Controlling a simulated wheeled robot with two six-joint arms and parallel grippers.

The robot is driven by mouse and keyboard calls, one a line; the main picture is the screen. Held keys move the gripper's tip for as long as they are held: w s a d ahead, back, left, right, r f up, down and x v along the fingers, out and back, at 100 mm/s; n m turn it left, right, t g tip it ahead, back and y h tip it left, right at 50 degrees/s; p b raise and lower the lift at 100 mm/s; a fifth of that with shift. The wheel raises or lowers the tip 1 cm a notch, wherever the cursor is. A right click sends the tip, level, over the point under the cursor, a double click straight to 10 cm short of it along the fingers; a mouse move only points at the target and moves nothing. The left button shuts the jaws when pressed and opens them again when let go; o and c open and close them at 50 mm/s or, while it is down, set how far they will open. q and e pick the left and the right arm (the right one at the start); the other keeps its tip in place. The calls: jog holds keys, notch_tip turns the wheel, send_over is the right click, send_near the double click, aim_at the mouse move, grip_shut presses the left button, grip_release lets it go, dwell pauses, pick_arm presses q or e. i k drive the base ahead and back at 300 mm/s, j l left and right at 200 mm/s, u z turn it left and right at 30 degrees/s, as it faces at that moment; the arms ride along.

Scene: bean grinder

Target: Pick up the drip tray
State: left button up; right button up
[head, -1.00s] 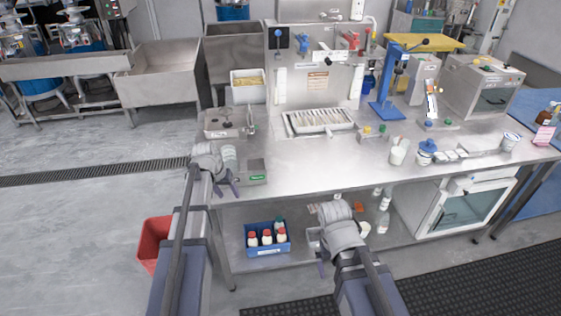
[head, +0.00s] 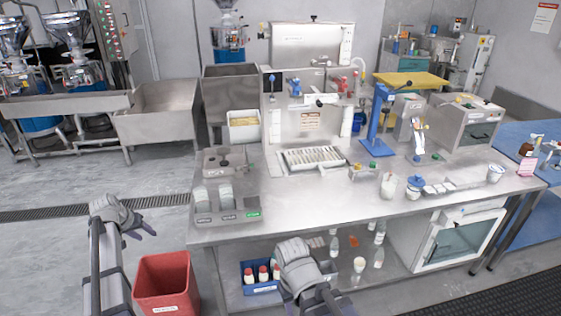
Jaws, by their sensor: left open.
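The drip tray (head: 313,158) is a shallow metal tray with a slotted grate. It lies on the steel counter (head: 300,205), at the foot of the upright machine (head: 310,110). My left gripper (head: 143,233) is open and empty, over the floor left of the counter and well apart from the tray. My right gripper (head: 322,272) is low at the counter's front, in front of the lower shelf. Its fingers are unclear, so its opening cannot be told.
A scale unit with stacked cups (head: 213,198) stands at the counter's left end. A blue press (head: 377,118) and small jars (head: 389,187) are right of the tray. A red bin (head: 163,283) stands on the floor. The counter's front middle is clear.

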aim_at(320, 158)
jog(key=u, duration=3.8)
jog(key=k+u, duration=0.4)
jog(key=k+z, duration=0.1)
jog(key=k, duration=0.45)
jog(key=k+l+z, duration=0.1)
jog(key=k, duration=0.4)
jog(key=k+j+u, duration=0.2)
jog(key=k, duration=0.45)
jog(key=k+l+u, duration=0.1)
jog(key=u, duration=0.4)
jog(key=k+u, duration=0.25)
jog(key=u, duration=0.25)
jog(key=k+z, duration=0.15)
jog(key=z, duration=1.95)
